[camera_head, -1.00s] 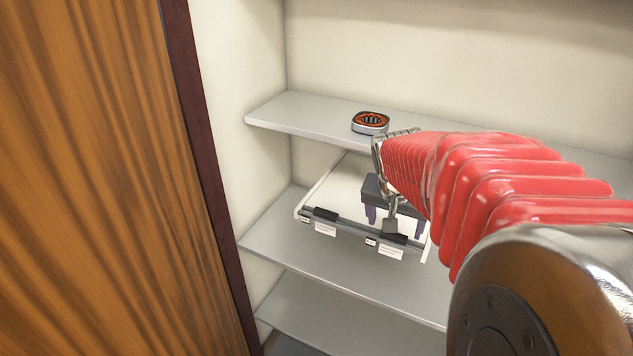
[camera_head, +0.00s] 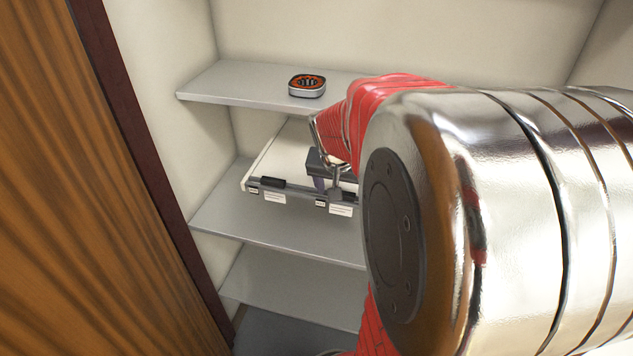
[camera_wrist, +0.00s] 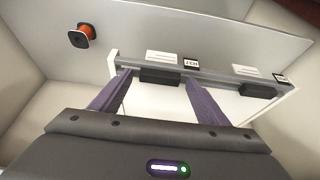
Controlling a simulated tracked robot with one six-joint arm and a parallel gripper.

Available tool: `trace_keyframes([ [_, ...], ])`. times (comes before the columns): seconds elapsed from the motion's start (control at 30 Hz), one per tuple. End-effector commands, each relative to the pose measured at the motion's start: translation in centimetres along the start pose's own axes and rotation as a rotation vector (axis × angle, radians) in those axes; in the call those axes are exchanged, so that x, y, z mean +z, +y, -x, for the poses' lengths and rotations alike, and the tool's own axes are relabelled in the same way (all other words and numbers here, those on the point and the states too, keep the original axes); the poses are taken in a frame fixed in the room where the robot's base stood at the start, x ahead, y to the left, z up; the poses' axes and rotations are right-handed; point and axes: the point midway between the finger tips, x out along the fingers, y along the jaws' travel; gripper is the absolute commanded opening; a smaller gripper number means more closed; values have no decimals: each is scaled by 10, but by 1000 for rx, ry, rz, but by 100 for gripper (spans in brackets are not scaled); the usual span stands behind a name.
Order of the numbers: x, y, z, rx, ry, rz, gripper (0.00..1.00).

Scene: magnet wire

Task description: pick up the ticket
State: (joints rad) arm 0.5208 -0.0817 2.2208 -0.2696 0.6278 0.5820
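I cannot single out a ticket for sure. A flat white case (camera_head: 283,147) on the middle shelf carries white paper labels on its front edge, one at the left (camera_head: 274,198) and one at the right (camera_head: 341,210). The wrist view shows these labels (camera_wrist: 162,57) (camera_wrist: 245,71) beside dark latches and small black-framed tags (camera_wrist: 192,63). In the head view my arm hides much of the gripper and the case's right side.
An orange-and-black rounded box (camera_head: 307,85) sits on the upper shelf (camera_head: 225,85). An orange spool (camera_wrist: 82,35) with black ends stands on a shelf in the wrist view. The lower shelf's visible part (camera_head: 290,285) is bare. A wooden panel (camera_head: 90,200) borders the left.

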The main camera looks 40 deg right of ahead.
Motion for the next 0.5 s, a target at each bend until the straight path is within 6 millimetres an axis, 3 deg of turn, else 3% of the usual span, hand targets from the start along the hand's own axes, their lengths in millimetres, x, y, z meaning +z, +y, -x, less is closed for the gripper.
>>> trace_keyframes([
  [0.5, 0, 0, 0, 0, 0, 0, 32],
])
